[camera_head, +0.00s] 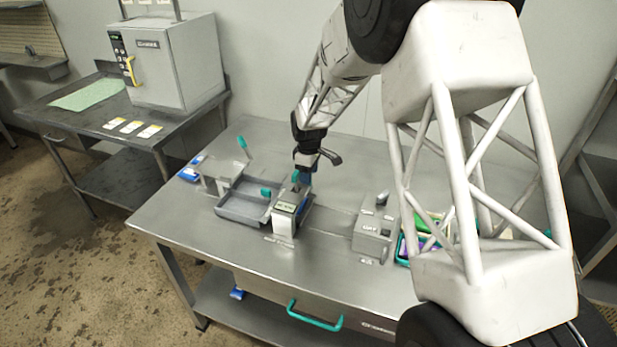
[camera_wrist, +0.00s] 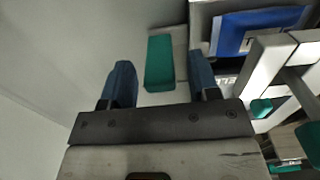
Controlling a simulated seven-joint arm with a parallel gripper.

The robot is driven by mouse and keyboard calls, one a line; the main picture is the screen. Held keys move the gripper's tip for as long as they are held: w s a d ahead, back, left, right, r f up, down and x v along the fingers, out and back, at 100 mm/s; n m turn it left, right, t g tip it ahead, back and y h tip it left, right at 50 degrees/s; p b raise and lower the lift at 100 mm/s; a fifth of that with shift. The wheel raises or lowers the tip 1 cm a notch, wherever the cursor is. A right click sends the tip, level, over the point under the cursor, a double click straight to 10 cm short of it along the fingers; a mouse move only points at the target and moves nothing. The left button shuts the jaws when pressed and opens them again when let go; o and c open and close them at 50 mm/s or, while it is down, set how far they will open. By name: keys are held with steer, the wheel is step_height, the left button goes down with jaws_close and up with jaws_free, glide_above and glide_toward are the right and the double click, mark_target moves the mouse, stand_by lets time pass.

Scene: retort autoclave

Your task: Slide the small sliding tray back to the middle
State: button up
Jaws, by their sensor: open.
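A shallow grey tray (camera_head: 230,207) lies on the steel table, left of a small upright device with a display (camera_head: 287,208). It looks like the small sliding tray. A teal knob (camera_head: 265,192) shows at the tray's right side. My gripper (camera_head: 303,172) is above and just behind the device, pointing down. In the wrist view my gripper (camera_wrist: 160,62) has its two blue fingers apart, with a teal block (camera_wrist: 160,63) appearing between them. I cannot tell whether the fingers touch it. The tray is not clearly identifiable in the wrist view.
A grey bracket with a teal-topped lever (camera_head: 242,143) stands behind the tray. A grey box (camera_head: 373,240) and a bin with coloured items (camera_head: 425,238) are to the right. A drawer with a teal handle (camera_head: 315,318) is under the steel tabletop (camera_head: 165,222). The autoclave (camera_head: 170,65) stands on another table.

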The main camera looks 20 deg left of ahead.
steer(key=shift+f, duration=0.9)
steer(key=shift+c, duration=0.3)
jaws_close()
